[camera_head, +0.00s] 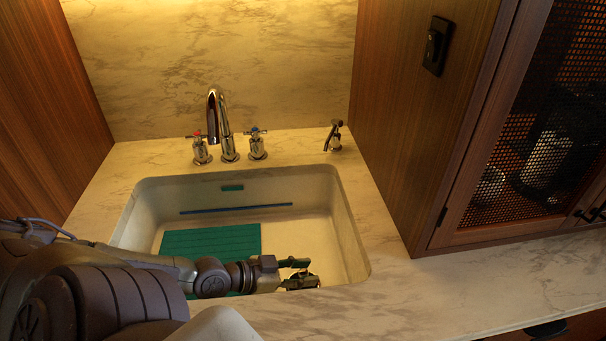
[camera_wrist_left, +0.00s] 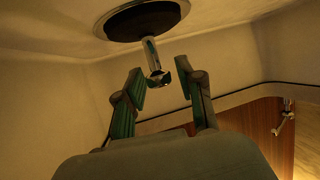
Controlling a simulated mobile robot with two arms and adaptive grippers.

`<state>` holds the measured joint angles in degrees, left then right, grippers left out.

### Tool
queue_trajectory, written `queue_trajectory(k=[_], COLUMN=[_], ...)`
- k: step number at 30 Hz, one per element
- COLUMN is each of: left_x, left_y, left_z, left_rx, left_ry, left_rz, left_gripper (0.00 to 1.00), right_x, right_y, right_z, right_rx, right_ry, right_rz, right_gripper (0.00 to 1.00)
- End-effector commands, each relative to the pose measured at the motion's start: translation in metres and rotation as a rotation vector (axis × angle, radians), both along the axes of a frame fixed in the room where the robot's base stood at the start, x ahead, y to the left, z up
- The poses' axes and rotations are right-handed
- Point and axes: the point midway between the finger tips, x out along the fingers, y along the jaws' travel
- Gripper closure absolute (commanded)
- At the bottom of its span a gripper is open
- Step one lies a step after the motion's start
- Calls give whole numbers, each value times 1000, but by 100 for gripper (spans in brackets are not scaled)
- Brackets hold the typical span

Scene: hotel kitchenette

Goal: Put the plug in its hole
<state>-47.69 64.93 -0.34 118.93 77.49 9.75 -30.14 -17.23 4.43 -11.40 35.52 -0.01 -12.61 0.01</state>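The plug (camera_wrist_left: 156,66) shows in the left wrist view as a chrome stem with a rounded knob at its end. The stem meets a dark round opening with a chrome rim, the hole (camera_wrist_left: 146,20). I cannot tell how the plug's lower part sits against the hole. My left gripper (camera_wrist_left: 163,82) is open, with its two green-padded fingers apart and the knob showing between and just beyond their tips; contact is not clear. In the head view the left gripper (camera_head: 298,272) is low in the sink near its front right, largely hiding the plug and hole. My right gripper is not in view.
The white sink (camera_head: 340,235) has walls around the left gripper. A green ribbed mat (camera_head: 212,240) lies on its floor to the left. A chrome faucet (camera_head: 217,125) stands behind, between two handles. The counter (camera_head: 470,285) is clear at the right, before a wooden cabinet.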

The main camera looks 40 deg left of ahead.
Motion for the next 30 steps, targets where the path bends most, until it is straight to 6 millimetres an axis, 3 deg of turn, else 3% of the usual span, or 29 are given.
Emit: queue_trajectory(k=[11,20,30], left_x=[0,-25,-56], left_y=[0,10,28], left_z=[4,13,34], left_rx=[1,3,1], left_ry=[0,8,1], left_rz=[0,-5,4], left_gripper=[52,52,52], right_x=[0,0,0], right_y=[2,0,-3], right_z=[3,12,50], right_rx=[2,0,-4], right_ry=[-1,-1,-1], right_rz=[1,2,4], right_gripper=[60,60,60])
